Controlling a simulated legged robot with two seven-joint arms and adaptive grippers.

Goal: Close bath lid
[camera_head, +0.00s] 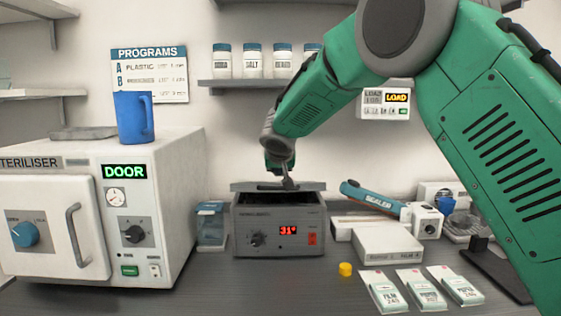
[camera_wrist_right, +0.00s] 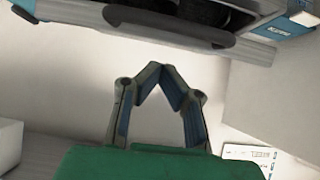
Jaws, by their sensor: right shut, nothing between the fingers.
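The bath (camera_head: 279,228) is a grey box with a dial, a red "31°" display and a red switch, standing on the counter against the back wall. Its flat grey lid (camera_head: 250,186) shows at the top of the box, nearly level; I cannot tell whether it sits fully down. My right gripper (camera_head: 289,183) is at the lid's upper side, near its middle; contact is unclear. In the right wrist view my right gripper (camera_wrist_right: 158,78) has its fingertips together with nothing between them. My left gripper is not in view.
A white steriliser (camera_head: 170,200) with a blue mug (camera_head: 134,118) on top stands left. A blue-lidded container (camera_head: 211,226) sits beside the bath. A sealer (camera_head: 376,197), a white box (camera_head: 387,242), a yellow cap (camera_head: 345,269) and several packets (camera_head: 420,287) lie right. The counter before the bath is clear.

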